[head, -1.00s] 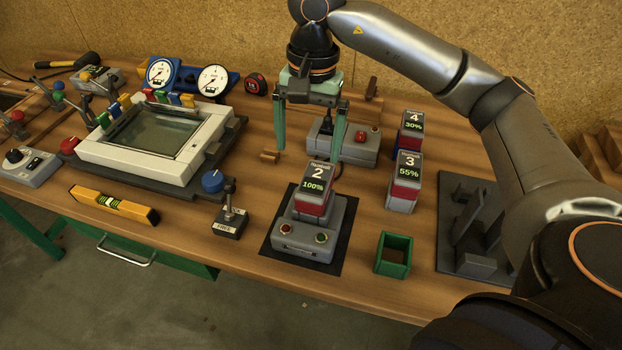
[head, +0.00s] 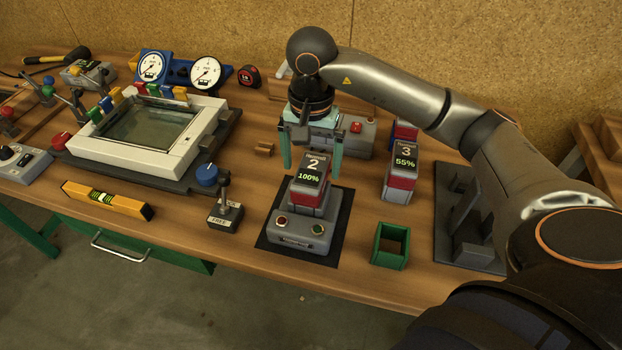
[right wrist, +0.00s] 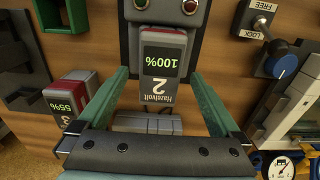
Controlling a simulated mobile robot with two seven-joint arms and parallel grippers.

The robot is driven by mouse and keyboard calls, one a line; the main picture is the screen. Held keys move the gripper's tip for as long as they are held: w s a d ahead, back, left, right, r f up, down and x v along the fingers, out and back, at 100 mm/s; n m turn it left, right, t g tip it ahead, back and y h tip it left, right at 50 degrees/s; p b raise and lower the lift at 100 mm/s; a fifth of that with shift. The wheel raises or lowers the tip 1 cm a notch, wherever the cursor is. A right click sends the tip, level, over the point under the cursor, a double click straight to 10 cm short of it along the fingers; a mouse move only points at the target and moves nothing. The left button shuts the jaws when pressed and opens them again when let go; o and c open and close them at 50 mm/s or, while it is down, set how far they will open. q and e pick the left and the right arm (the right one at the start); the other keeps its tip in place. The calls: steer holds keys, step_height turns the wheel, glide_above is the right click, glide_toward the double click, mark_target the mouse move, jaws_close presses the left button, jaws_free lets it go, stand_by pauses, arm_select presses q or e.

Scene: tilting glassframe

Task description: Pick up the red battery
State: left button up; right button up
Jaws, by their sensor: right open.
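The red battery, labelled 2 and 100% (head: 309,186), stands in a grey charger (head: 297,233) with a red and a green button, on a black mat. My right gripper (head: 311,164) is open just behind and above it, with its green fingers pointing down. In the right wrist view the battery (right wrist: 164,65) lies between the two spread fingers (right wrist: 165,85), not visibly gripped. A second red and grey battery, labelled 3 and 55% (head: 402,172), stands to the right. Another red one (head: 405,131) is partly hidden behind it. My left gripper is not in view.
A green open box (head: 391,246) stands right of the charger. A dark fixture (head: 465,225) is at the right. A small lever box (head: 225,214), a yellow level (head: 107,200) and a white glass frame (head: 150,130) are at the left. A grey box with a red button (head: 356,129) stands behind my gripper.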

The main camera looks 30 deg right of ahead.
mark_target(311, 170)
step_height(311, 170, down, 3)
steer(key=shift+r, duration=0.15)
steer(key=shift+f+b, duration=0.25)
steer(key=shift+b, duration=0.15)
stand_by(0.5)
steer(key=shift+c, duration=0.2)
steer(key=c, duration=1.5)
